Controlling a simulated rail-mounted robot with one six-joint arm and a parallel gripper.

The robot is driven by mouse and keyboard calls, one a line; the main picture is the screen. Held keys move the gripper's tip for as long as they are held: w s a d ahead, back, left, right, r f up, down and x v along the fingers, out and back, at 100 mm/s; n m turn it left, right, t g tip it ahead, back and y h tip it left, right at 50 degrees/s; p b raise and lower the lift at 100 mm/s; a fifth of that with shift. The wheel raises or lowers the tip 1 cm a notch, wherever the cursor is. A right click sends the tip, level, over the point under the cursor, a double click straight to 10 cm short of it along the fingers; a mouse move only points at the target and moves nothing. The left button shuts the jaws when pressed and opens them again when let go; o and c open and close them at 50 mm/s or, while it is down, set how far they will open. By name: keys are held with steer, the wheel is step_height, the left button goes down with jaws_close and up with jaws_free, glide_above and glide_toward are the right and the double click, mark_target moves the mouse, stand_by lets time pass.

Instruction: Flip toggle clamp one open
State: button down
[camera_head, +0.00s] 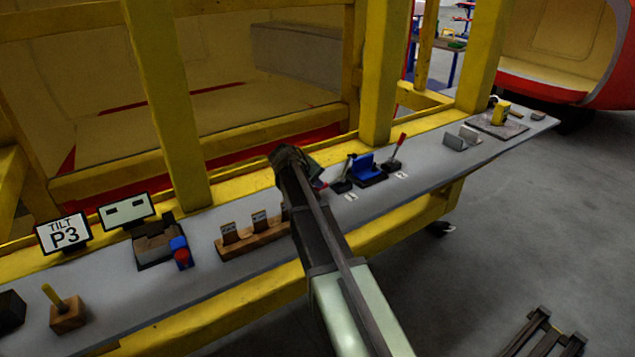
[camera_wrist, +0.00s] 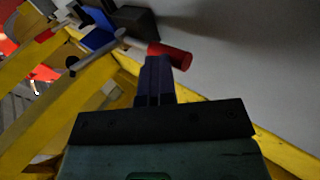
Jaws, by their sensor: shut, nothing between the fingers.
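Two toggle clamps with red handles flank a blue block (camera_head: 366,168) on the grey shelf. The nearer clamp (camera_head: 341,185) is partly hidden behind my arm, and its red handle lies low, pointing left toward my gripper. The farther clamp (camera_head: 393,164) has its red handle tilted up. In the wrist view my gripper (camera_wrist: 157,62) is shut and empty. Its fingertips are right by the end of a red handle (camera_wrist: 172,54); I cannot tell if they touch. The dark clamp body (camera_wrist: 132,20) and the blue block (camera_wrist: 98,40) are beyond.
Further left are a P3 sign (camera_head: 63,232), a dark fixture with a blue and red part (camera_head: 180,252) and a wooden block (camera_head: 67,315). Yellow frame posts (camera_head: 165,105) rise behind the shelf.

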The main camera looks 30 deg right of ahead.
steer(key=shift+s+a+f, duration=0.15)
steer(key=p+v, duration=1)
steer(key=v, duration=0.2)
steer(key=shift+s+r, duration=0.2)
steer(key=shift+r, duration=0.35)
steer(key=s+a+f+y, duration=0.1)
steer(key=s+a+y, duration=0.1)
steer(key=s+a, duration=0.3)
steer(key=s+a+f+g+y, duration=0.1)
steer(key=s+a, duration=0.4)
steer(key=s, duration=0.6)
steer(key=s+a+f+y, duration=0.2)
steer(key=s+a+y, duration=0.3)
steer(key=s, duration=0.3)
steer(key=shift+s+a+f+g, duration=0.3)
steer(key=shift+s+a, duration=0.1)
steer(key=shift+a, duration=0.1)
